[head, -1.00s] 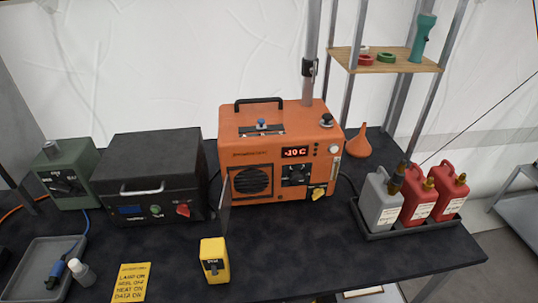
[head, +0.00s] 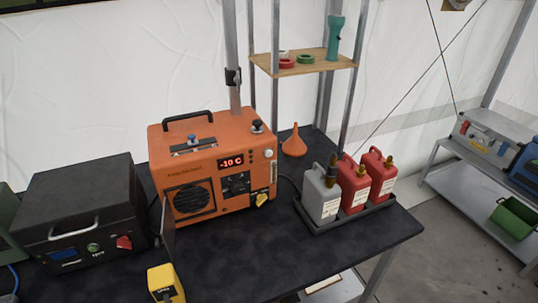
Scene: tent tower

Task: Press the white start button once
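The orange heater unit (head: 212,165) stands on the dark table in the head view. Its red display (head: 231,162) reads -10 C. A small round white button (head: 268,153) sits on its front face, right of the display; any label on it is too small to read. Below are a black dial (head: 236,184) and a yellow knob (head: 261,200). Neither of my grippers is in the head view, and nothing touches the white button.
A black box (head: 80,210) with a green button and red knob stands to the left. A yellow switch box (head: 165,284) is in front. A tray (head: 347,218) holds one grey and two red canisters at right. An orange funnel (head: 294,143) stands behind. Table between is clear.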

